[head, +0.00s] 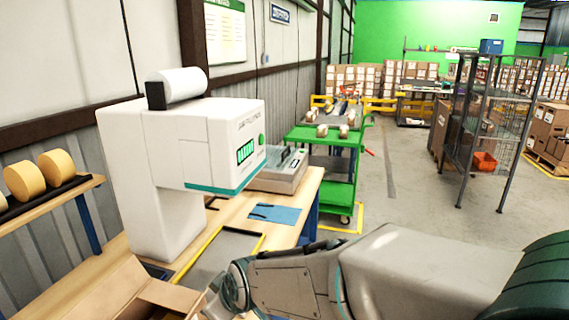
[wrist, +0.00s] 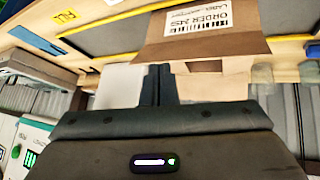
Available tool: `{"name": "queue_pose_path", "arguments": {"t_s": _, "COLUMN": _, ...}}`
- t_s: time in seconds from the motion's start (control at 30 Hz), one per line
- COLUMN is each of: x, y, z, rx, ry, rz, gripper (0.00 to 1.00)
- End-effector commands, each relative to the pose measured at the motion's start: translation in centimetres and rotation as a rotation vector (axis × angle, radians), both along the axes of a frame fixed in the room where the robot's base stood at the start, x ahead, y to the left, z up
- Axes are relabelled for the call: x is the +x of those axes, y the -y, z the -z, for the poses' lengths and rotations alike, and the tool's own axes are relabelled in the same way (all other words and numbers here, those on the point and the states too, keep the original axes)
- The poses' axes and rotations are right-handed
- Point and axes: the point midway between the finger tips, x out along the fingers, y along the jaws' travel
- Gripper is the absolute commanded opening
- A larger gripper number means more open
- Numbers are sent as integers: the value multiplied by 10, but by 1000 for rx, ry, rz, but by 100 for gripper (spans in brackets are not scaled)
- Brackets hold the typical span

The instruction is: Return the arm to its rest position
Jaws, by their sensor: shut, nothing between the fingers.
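My arm reaches in from the right of the head view, low over the front of the wooden workbench (head: 285,210). The end of the arm is at the bottom of that view, beside an open cardboard carton (head: 150,293), and the fingertips are hard to make out there. In the wrist view the two dark fingers of my gripper (wrist: 159,72) are together with nothing between them. The carton (wrist: 243,46) shows just beyond them, with a white order label on a flap. I cannot tell whether the fingers touch it.
A white machine (head: 180,150) with a green display stands on the bench at left. A grey device (head: 275,174) and a blue sheet (head: 274,214) lie farther back. A green cart (head: 330,165) and a wire cage (head: 492,130) stand beyond. The floor (head: 400,200) between is clear.

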Motion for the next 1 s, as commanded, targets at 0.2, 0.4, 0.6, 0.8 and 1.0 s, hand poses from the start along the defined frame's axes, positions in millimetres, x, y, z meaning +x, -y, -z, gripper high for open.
{"name": "queue_pose_path", "arguments": {"t_s": 0.2, "x": -22, "y": 148, "z": -15, "rx": -24, "ry": -181, "rz": 415, "gripper": 0}}
{"name": "queue_pose_path", "arguments": {"t_s": 0.4, "x": -77, "y": 240, "z": -16, "rx": -20, "ry": -334, "rz": 764, "gripper": 0}}
{"name": "queue_pose_path", "arguments": {"t_s": 0.6, "x": -115, "y": 277, "z": -13, "rx": -12, "ry": -419, "rz": 953, "gripper": 0}}
{"name": "queue_pose_path", "arguments": {"t_s": 0.8, "x": -121, "y": 282, "z": -13, "rx": -12, "ry": -434, "rz": 982, "gripper": 0}}
{"name": "queue_pose_path", "arguments": {"t_s": 1.0, "x": -121, "y": 281, "z": -13, "rx": -12, "ry": -433, "rz": 978, "gripper": 0}}
